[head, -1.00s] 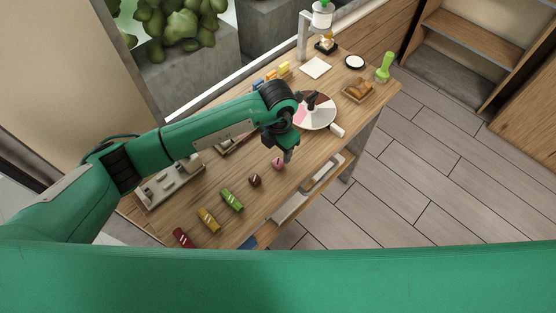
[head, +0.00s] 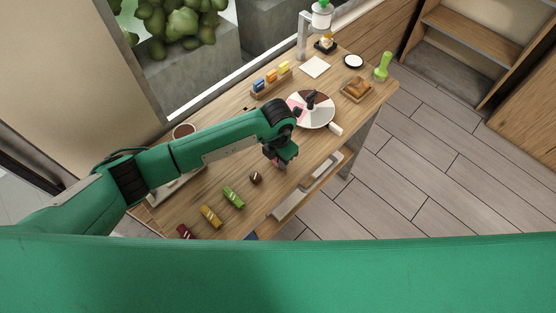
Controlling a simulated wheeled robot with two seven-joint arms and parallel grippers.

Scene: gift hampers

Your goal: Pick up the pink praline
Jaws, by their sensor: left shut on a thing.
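The pink praline (head: 277,163) is near the front edge of the wooden table, mostly hidden by my left gripper (head: 280,163). The gripper points down over it and is shut on it. Only a sliver of pink shows, so I cannot tell whether the praline touches the table. My right gripper is not in view.
A brown praline (head: 256,178) sits just left of the gripper. Green (head: 233,197), yellow (head: 210,216) and dark red (head: 186,231) pieces lie further along. A round sectioned board (head: 322,118) is beyond the gripper, and a basket (head: 356,91) stands at the back right.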

